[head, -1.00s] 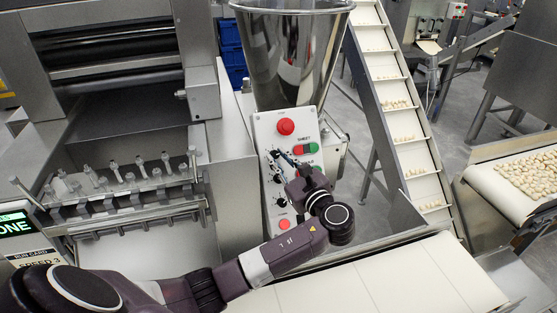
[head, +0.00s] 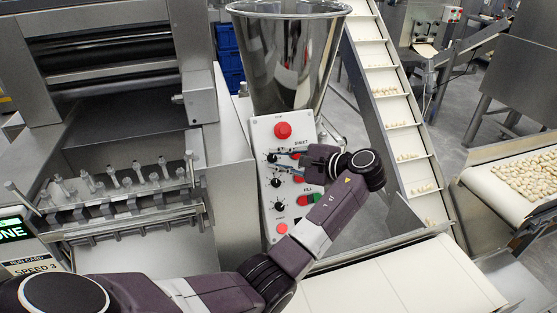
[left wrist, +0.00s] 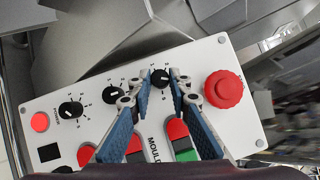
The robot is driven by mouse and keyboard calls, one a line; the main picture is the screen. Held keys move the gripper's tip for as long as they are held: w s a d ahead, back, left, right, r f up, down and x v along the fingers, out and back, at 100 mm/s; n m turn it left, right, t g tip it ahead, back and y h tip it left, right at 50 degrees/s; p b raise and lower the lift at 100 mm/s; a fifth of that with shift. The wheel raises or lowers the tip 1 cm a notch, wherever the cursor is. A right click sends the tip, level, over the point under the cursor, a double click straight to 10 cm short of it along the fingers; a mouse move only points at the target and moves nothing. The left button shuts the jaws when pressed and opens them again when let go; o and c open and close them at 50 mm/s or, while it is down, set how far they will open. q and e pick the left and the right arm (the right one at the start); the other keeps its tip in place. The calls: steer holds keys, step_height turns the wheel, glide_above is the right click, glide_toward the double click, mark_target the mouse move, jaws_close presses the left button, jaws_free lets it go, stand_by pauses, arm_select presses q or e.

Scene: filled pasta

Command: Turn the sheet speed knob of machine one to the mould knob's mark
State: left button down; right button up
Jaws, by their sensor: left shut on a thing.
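The white control panel (head: 262,200) of machine one stands below the steel hopper. Three black knobs run down it. The top one, beside the SHEET label, is the sheet speed knob (left wrist: 160,78). My left gripper (head: 277,160) is shut on it, its blue-padded fingertips on either side. In the left wrist view the middle knob (left wrist: 113,93), apparently the mould knob, and the lowest knob (left wrist: 70,109) stand free, with numbered marks around them. The held knob's exact pointer direction is unclear, partly covered by the fingers. My right gripper is out of view.
A large red stop button (left wrist: 223,89) sits close to the held knob. Green and red buttons (left wrist: 180,140) lie under the fingers. A steel hopper (head: 290,60) stands behind the panel and an inclined conveyor (head: 400,120) to its right. A run card (head: 38,265) reads SPEED 3.

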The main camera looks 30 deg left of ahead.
arm_select(q)
steer(key=n+g+h+p, duration=0.1)
steer(key=n+h, duration=0.1)
steer(key=n, duration=0.2)
steer(key=shift+r+n, duration=0.15)
steer(key=shift+n, duration=0.25)
steer(key=shift+h, duration=0.3)
steer(key=shift+a, duration=0.1)
steer(key=c, duration=1.8)
jaws_free()
steer(key=shift+r, duration=0.1)
steer(key=v, duration=1.2)
steer(key=shift+w, duration=0.2)
